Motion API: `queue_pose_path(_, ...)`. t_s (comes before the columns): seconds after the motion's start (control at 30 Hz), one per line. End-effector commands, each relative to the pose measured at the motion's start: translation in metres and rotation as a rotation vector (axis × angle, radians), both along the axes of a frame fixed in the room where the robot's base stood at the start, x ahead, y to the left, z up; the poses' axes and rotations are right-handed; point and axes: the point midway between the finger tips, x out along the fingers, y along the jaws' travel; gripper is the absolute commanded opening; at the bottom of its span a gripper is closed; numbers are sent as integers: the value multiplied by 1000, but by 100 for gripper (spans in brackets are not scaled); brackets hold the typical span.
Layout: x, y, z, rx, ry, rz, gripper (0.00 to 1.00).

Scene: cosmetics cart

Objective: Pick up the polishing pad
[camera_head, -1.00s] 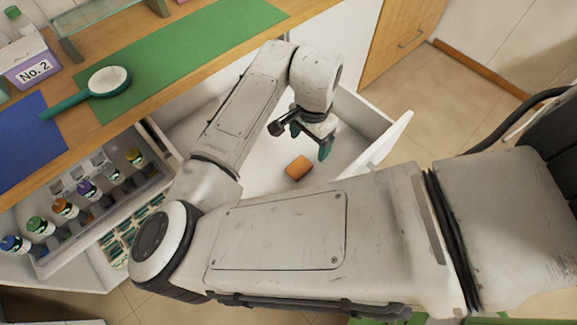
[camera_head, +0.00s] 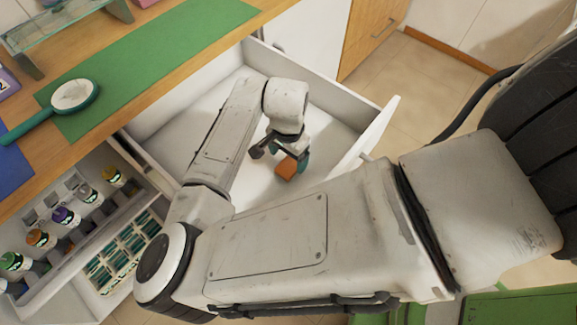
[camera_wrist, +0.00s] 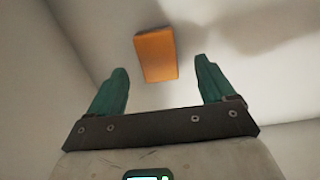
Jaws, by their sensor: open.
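The polishing pad (camera_head: 286,168) is a small orange block lying on the floor of an open white drawer (camera_head: 212,108). In the wrist view the pad (camera_wrist: 156,54) lies ahead of the fingertips, roughly between their lines and a little left of centre. My gripper (camera_head: 288,157) is inside the drawer just above the pad, pointing down. In the wrist view its two green fingers (camera_wrist: 161,80) are spread wide apart with nothing between them. The pad appears apart from both fingers. Part of it is hidden behind the gripper in the head view.
The drawer's front panel (camera_head: 368,140) and side walls stand close around my arm. Bottles (camera_head: 66,216) stand in a neighbouring drawer. The drawer floor around the pad is clear.

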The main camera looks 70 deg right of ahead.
Motion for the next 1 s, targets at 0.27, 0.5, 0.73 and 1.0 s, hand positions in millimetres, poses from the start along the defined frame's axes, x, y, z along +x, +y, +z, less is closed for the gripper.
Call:
queue_pose_path(0.27,-2,0,-37,2,3,2,83)
queue_pose_path(0.5,-2,0,-41,0,1,1,83)
queue_pose_path(0.73,-2,0,-41,0,1,1,67)
queue_pose_path(1.0,-2,0,-41,1,1,1,41)
